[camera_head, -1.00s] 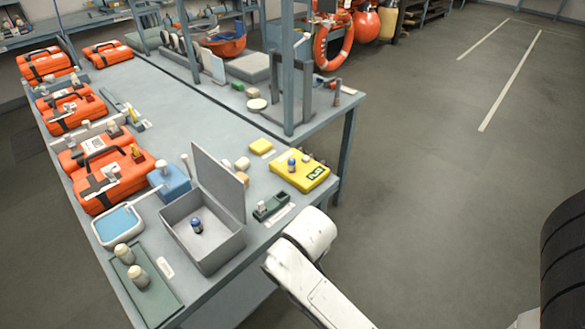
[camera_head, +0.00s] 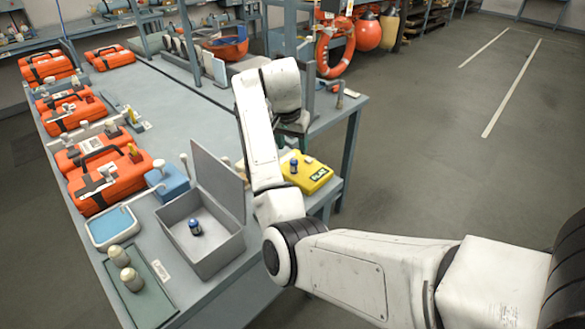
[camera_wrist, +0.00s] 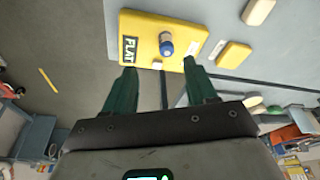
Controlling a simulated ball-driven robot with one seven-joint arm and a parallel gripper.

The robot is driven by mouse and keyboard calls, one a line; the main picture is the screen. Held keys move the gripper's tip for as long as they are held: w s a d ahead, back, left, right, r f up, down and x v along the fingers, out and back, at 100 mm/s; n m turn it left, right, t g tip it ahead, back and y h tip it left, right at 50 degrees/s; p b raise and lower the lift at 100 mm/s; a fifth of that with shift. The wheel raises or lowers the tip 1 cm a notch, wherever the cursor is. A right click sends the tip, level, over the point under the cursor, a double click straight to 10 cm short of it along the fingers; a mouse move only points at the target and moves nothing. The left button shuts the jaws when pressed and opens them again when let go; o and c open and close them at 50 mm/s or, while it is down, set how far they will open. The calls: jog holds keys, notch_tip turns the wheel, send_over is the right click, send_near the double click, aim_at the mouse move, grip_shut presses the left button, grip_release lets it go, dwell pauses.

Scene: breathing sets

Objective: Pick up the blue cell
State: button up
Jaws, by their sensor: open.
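One blue cell (camera_head: 294,165) stands on a yellow pad (camera_head: 318,177) marked FLAT at the near right of the bench. It also shows in the wrist view (camera_wrist: 166,47), as does the pad (camera_wrist: 142,44). A second cell with a blue top (camera_head: 195,227) stands inside the open grey box (camera_head: 216,254). My gripper (camera_wrist: 160,68) is open and empty, its two green fingers pointing toward the pad. The cell on the pad lies beyond and between the fingertips, apart from them. In the head view, my arm partly covers the pad's surroundings.
The grey box's raised lid (camera_head: 218,180) stands left of my arm. A blue tray (camera_head: 114,229) and a green tray (camera_head: 146,292) are at the near left. Orange cases (camera_head: 108,174) line the far left side. A small yellow block (camera_wrist: 234,54) lies beside the pad.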

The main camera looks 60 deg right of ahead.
aim_at(294, 160)
jog(key=x, duration=0.5)
jog(key=shift+w+d, duration=0.1)
jog(key=shift+d, duration=0.1)
jog(key=x, duration=0.1)
jog(key=p+x, duration=0.1)
jog(key=x, duration=0.2)
jog(key=shift+w+d+f, duration=0.1)
jog(key=shift+w+d, duration=0.25)
jog(key=shift+w, duration=0.05)
jog(key=shift+d+f, duration=0.15)
jog(key=shift+f, duration=0.35)
grip_shut()
